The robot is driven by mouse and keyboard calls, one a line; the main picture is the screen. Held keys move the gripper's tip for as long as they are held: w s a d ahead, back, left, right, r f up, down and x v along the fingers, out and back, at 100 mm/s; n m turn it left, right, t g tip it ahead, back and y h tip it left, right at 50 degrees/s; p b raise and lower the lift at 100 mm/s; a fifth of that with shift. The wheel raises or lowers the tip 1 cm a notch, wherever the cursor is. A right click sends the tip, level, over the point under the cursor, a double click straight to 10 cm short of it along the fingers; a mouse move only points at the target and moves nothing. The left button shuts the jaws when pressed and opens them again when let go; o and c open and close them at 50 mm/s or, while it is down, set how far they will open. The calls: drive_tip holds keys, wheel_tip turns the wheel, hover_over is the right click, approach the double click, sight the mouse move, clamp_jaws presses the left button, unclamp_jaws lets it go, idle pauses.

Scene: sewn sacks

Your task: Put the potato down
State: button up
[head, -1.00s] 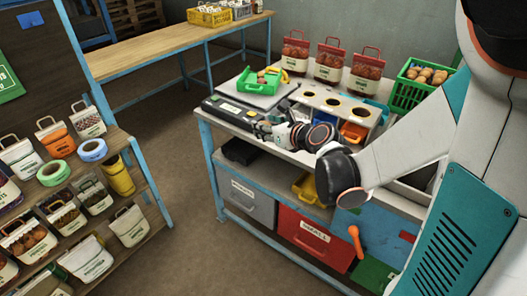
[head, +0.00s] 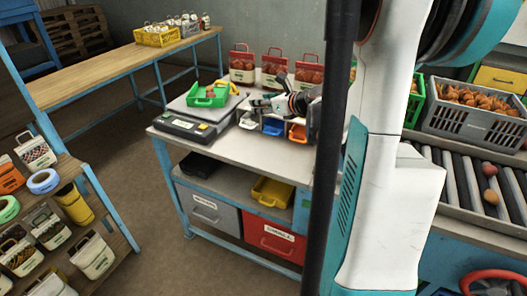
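My gripper (head: 258,104) is above the workbench, right of the green tray (head: 207,101) on the scale and in front of the red sacks. It is small and dark here, and its fingers cannot be made out well. I cannot see whether a potato is between them. Two round, potato-like things lie on the roller conveyor at the right: a reddish one (head: 490,169) and a tan one (head: 491,197). The green tray holds small contents that are too small to name.
The scale (head: 195,122) stands on the left of the workbench (head: 228,150). Red-handled sacks (head: 242,64) stand behind, and blue and orange bins (head: 273,127) sit below my gripper. A grey crate (head: 463,122) of brown produce stands behind the rollers. A sack shelf is at left.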

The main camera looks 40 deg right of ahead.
wheel_tip(320, 180, down, 20)
drive_tip(key=b, duration=0.6)
drive_tip(key=shift+r+b, duration=0.25)
drive_tip(key=shift+b, duration=0.1)
drive_tip(key=shift+f, duration=0.1)
drive_tip(key=o, duration=1.1)
drive_tip(key=shift+c, duration=0.2)
